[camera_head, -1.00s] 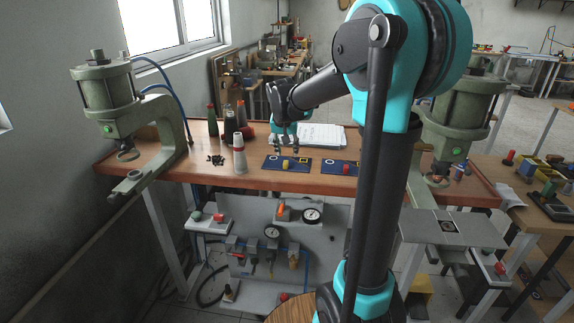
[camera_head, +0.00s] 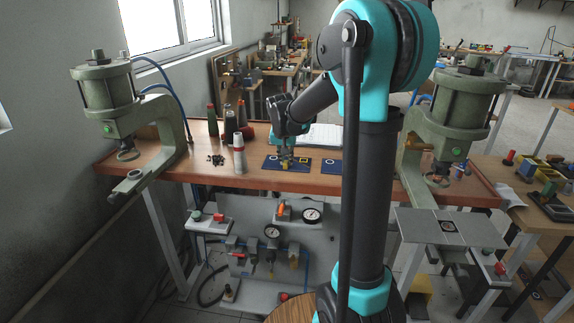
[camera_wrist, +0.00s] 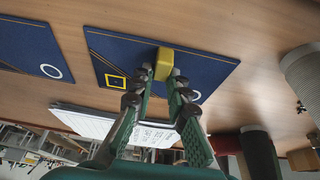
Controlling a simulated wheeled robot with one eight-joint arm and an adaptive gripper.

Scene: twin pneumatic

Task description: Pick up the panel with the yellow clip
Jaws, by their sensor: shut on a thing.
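The dark blue panel (camera_head: 271,163) with the yellow clip lies flat on the wooden bench, and it also shows in the wrist view (camera_wrist: 118,52) with a yellow square outline and a partly hidden white ring. The yellow clip (camera_wrist: 165,62) stands up near the panel's edge. My gripper (camera_wrist: 161,74) is shut on the clip, with one finger on each side; in the head view my gripper (camera_head: 286,161) is low over the panel. A second blue panel (camera_wrist: 25,45) with a white ring lies beside it; my arm partly hides this one in the head view (camera_head: 327,167).
A grey-white cone (camera_head: 239,158) and several small dark parts (camera_head: 216,160) lie left of the panel. Dark bottles stand behind the cone. White papers (camera_head: 325,136) lie behind the panels. Green presses stand at the left (camera_head: 108,95) and right (camera_head: 455,110).

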